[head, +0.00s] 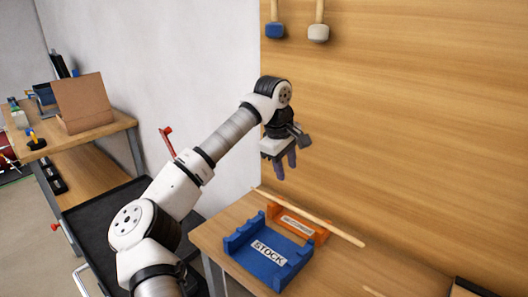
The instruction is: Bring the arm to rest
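My arm reaches up from the bottom of the head view and bends down at the wrist. My gripper (285,170) hangs in the air above the workbench, in front of the wooden wall panel, with its dark fingers pointing down. Nothing shows between or below the fingers, and it touches nothing that I can see. The fingers are too small at this angle to tell whether they are open or shut.
A blue holder (262,262) labelled STOCK and an orange labelled holder (310,231) stand on the workbench (222,228). A long wooden rod (325,225) lies by the orange one. Mallets (318,32) hang above. A dark cart (105,215) and a table with a cardboard box (85,103) are left.

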